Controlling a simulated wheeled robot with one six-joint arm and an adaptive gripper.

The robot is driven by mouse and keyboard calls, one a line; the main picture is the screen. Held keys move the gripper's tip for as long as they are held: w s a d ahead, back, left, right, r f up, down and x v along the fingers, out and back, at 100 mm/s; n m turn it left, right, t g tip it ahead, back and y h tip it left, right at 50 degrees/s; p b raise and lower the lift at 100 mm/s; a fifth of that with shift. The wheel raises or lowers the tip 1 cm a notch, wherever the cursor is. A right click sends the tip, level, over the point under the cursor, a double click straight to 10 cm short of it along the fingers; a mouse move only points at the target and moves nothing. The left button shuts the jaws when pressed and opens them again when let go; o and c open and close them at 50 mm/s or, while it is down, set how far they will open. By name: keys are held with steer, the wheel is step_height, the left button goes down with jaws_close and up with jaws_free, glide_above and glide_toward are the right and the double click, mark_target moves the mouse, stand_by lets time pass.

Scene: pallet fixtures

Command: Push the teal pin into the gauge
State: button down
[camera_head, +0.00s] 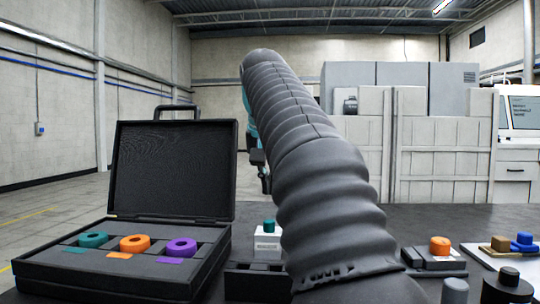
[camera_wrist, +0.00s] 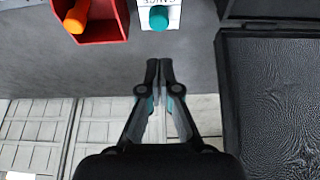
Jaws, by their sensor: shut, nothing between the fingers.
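The gauge (camera_head: 267,253) is a small white labelled block on the table, just left of my arm in the head view. The teal pin (camera_head: 269,226) stands upright at its top, its head showing above the block. In the wrist view the teal pin head (camera_wrist: 158,18) shows from above on the white gauge (camera_wrist: 173,7) at the top edge, partly cut off. My gripper (camera_wrist: 159,64) is shut and empty, its fingertips apart from the pin and below it in the picture. In the head view my arm hides most of the gripper. How deep the pin sits cannot be told.
An open black case (camera_head: 110,278) with teal, orange and purple rings stands left. A red box (camera_wrist: 103,24) with an orange peg (camera_wrist: 76,18) is beside the gauge in the wrist view.

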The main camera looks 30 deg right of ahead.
steer(key=shift+r, duration=2.2)
